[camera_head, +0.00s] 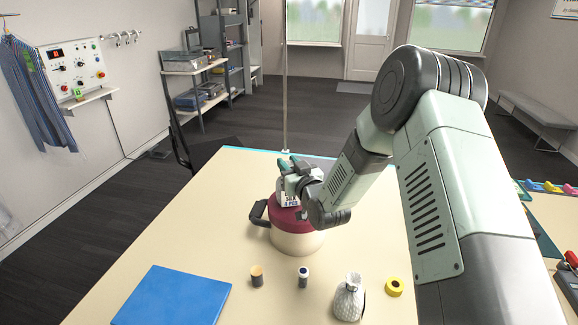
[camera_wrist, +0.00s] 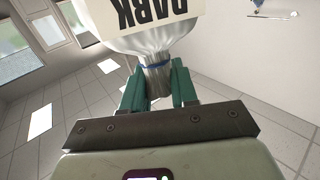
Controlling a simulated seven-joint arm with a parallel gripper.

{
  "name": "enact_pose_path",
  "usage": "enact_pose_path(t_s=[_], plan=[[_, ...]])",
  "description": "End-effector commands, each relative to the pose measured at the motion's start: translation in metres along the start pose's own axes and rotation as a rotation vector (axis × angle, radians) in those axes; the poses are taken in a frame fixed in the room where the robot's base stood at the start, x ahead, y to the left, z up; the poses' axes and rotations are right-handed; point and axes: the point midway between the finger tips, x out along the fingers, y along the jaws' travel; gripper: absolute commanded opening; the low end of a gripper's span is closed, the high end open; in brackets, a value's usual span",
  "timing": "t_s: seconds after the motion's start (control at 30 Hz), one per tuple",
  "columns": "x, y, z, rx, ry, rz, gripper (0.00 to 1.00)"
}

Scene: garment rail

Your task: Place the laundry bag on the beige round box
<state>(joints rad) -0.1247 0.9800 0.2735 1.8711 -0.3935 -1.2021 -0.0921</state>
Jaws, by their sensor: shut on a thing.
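My gripper (camera_head: 290,166) is shut on the gathered neck of a bag with a white label (camera_head: 289,199). In the wrist view the bag's silvery neck (camera_wrist: 156,58), tied with a blue cord, is between my two green fingers, and the label, upside down there, reads "DARK". In the head view the bag is at the dark red top of a beige round box (camera_head: 296,242) with a black side handle. Whether the bag touches that top cannot be told. My gripper and wrist hide part of the bag and box top.
On the table (camera_head: 190,225), a blue flat block (camera_head: 172,297) lies front left. The table's left side is clear.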

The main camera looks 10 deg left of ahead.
Motion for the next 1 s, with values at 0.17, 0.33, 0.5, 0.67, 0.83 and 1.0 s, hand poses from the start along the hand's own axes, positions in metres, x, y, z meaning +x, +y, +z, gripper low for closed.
enact_pose_path(t_s=[0.17, 0.33, 0.5, 0.67, 0.83, 1.0], plan=[[0.001, 0.0, 0.001, -0.002, 0.004, 0.0, 0.0], [0.001, 0.0, 0.003, -0.002, 0.003, 0.0, 0.0], [0.0, 0.0, 0.004, -0.002, 0.002, 0.0, 0.48], [0.0, 0.0, 0.004, -0.002, 0.002, 0.0, 0.54], [0.0, 0.0, 0.003, -0.002, 0.002, 0.0, 0.54], [-0.015, 0.001, 0.002, -0.001, -0.001, 0.0, 0.54]])
